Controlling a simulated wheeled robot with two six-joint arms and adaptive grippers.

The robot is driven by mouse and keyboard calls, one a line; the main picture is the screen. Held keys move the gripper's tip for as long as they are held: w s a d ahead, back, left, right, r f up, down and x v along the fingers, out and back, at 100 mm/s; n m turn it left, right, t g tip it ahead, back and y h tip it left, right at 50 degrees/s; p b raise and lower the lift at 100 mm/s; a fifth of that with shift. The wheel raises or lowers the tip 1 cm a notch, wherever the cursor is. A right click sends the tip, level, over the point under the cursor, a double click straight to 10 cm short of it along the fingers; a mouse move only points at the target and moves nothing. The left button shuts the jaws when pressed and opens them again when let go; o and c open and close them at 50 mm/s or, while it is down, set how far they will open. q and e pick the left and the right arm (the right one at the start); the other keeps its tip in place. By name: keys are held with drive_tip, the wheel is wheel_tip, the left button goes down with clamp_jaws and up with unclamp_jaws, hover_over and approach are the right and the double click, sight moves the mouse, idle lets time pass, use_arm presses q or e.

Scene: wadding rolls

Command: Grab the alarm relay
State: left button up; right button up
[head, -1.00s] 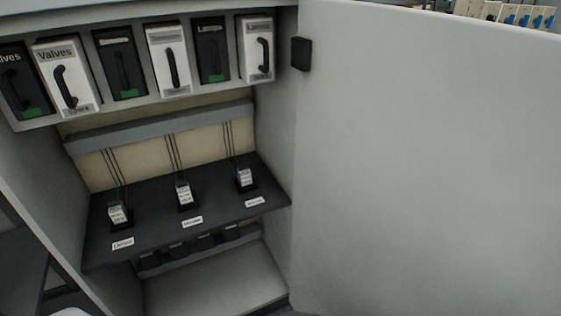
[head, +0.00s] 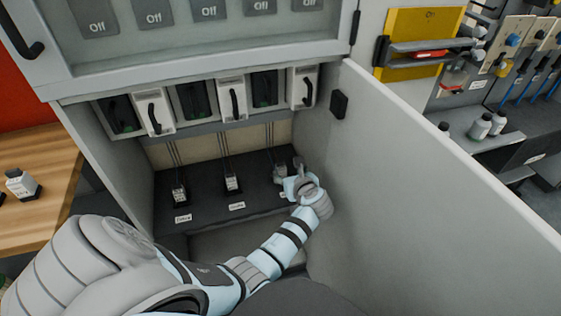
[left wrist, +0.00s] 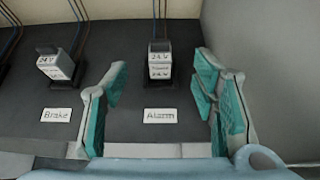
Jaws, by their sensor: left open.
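The alarm relay (left wrist: 160,62) is a small white block marked 24 V in a dark socket, with wires behind it. It stands upright on the dark cabinet shelf, behind the "Alarm" label (left wrist: 160,115). My left gripper (left wrist: 161,82) is open, its teal-padded fingers on either side of the line to the relay; the relay shows between the fingertips, with a gap on both sides. In the head view my left gripper (head: 294,182) is at the right end of the shelf and mostly hides this relay. My right gripper is not in view.
The brake relay (left wrist: 58,65) stands left of the alarm relay; another relay (head: 180,193) is at the shelf's left end. The open cabinet door (head: 430,210) is close on the right. Handled modules (head: 231,98) hang above. A similar block (head: 22,185) sits on a wooden table.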

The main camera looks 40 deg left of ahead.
sight(282, 168)
use_arm(q)
drive_tip(key=b+x, duration=0.1)
drive_tip(key=x, duration=0.1)
drive_tip(key=b+x, duration=0.2)
drive_tip(key=x, duration=0.1)
drive_tip(key=f+b+x, duration=0.1)
drive_tip(key=x, duration=0.1)
drive_tip(key=shift+s+d+f, duration=0.1)
drive_tip(key=shift+f, duration=0.1)
drive_tip(key=shift+a+f+b, duration=0.1)
drive_tip(key=shift+a+b, duration=0.15)
drive_tip(key=shift+b, duration=0.05)
drive_tip(key=c, duration=1.3)
